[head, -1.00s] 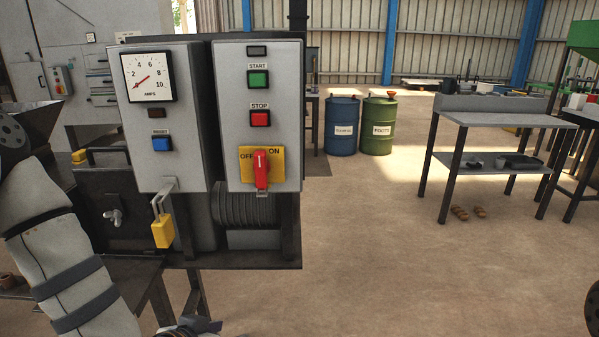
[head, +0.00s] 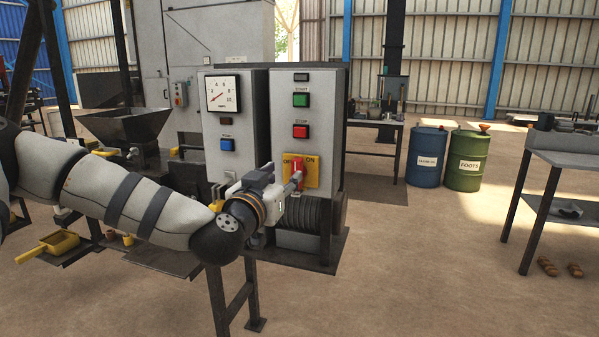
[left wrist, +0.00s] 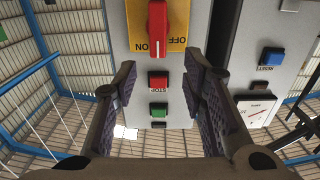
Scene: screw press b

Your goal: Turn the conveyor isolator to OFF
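The conveyor isolator is a red handle (head: 297,178) on a yellow plate (head: 314,171) marked OFF at left and ON at right. It sits low on the right grey control box (head: 326,122), and its handle looks roughly upright. In the left wrist view the scene is upside down, with the red handle (left wrist: 157,28) and yellow plate (left wrist: 179,22) at the top. My left gripper (head: 291,183) is just in front of the handle. Its fingers (left wrist: 157,78) are spread with nothing between them in the wrist view. My right gripper is not in view.
The green START (head: 301,100) and red STOP (head: 300,132) buttons are above the isolator. The left box carries an amps gauge (head: 223,94) and a blue button (head: 227,145). Blue (head: 426,157) and green (head: 465,160) drums stand on open floor to the right.

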